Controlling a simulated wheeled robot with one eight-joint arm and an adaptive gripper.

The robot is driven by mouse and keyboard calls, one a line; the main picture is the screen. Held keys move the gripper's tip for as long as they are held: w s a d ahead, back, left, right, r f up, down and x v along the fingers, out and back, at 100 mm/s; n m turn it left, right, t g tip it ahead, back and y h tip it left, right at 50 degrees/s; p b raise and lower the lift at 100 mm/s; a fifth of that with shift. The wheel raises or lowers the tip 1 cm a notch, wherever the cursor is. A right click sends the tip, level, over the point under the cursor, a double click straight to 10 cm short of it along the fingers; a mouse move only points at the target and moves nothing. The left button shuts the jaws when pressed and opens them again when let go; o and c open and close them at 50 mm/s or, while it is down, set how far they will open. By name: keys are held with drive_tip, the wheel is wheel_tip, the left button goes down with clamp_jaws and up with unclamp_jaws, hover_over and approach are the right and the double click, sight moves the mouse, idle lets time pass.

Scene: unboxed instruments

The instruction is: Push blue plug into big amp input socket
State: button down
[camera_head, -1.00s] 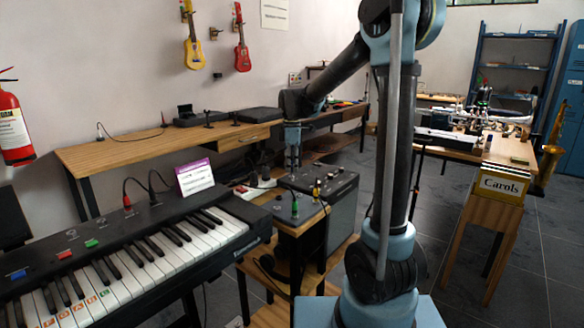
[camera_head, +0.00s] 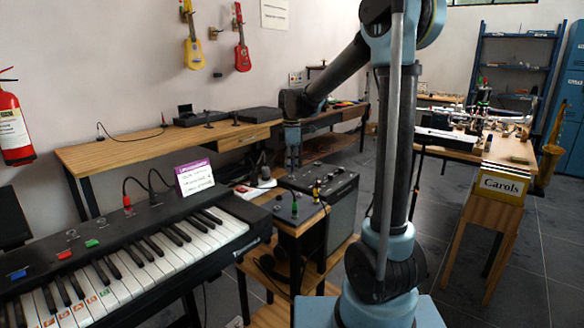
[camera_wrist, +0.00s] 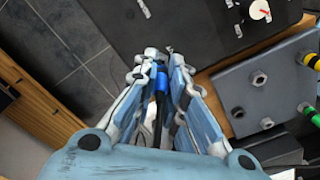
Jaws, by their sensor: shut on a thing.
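My gripper (camera_wrist: 163,58) is shut on the blue plug (camera_wrist: 161,82), which sits between the two fingers with a dark cable running back from it. In the head view my gripper (camera_head: 293,166) is above the back left of the amp area; the plug cannot be made out there. The big amp appears as a dark cabinet (camera_head: 343,213) with knobs on its top. In the wrist view a dark panel (camera_wrist: 205,22), likely its top, lies ahead of the fingertips. I cannot clearly tell which hole is its input socket.
A grey box (camera_wrist: 285,70) with several hex-nut sockets lies right of the fingers, with a yellow plug (camera_wrist: 313,61) and a green plug (camera_wrist: 306,109) in it. The keyboard (camera_head: 150,255) stands at left with a purple-topped card (camera_head: 195,178). Floor tiles (camera_wrist: 65,40) show left.

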drive_tip(key=shift+f, duration=1)
idle(0.8)
drive_tip(key=c, duration=1.6)
unclamp_jaws()
drive_tip(key=shift+o, duration=0.2)
drive_tip(key=shift+r, duration=0.1)
wheel_tip(320, 180, up, 11)
drive_tip(key=shift+r, duration=0.1)
drive_tip(key=shift+d+r, duration=0.15)
drive_tip(key=s+d+f+m, duration=0.2)
drive_tip(key=s+d+m, duration=0.3)
drive_tip(key=s+d, duration=0.4)
drive_tip(key=s+d+f+m, duration=0.4)
drive_tip(key=s+f, duration=0.1)
drive_tip(key=s, duration=0.2)
drive_tip(key=s+d+f+m+t, duration=0.1)
drive_tip(key=s+d+f+m, duration=0.3)
drive_tip(key=s, duration=0.4)
drive_tip(key=s+d+f+m+t, duration=0.1)
drive_tip(key=s+d+f+m, duration=0.3)
drive_tip(key=s+f+m, duration=0.2)
wheel_tip(320, 180, down, 2)
drive_tip(key=shift+s+d+f, duration=0.15)
drive_tip(key=shift+s+d, duration=0.05)
drive_tip(key=shift+s, duration=0.65)
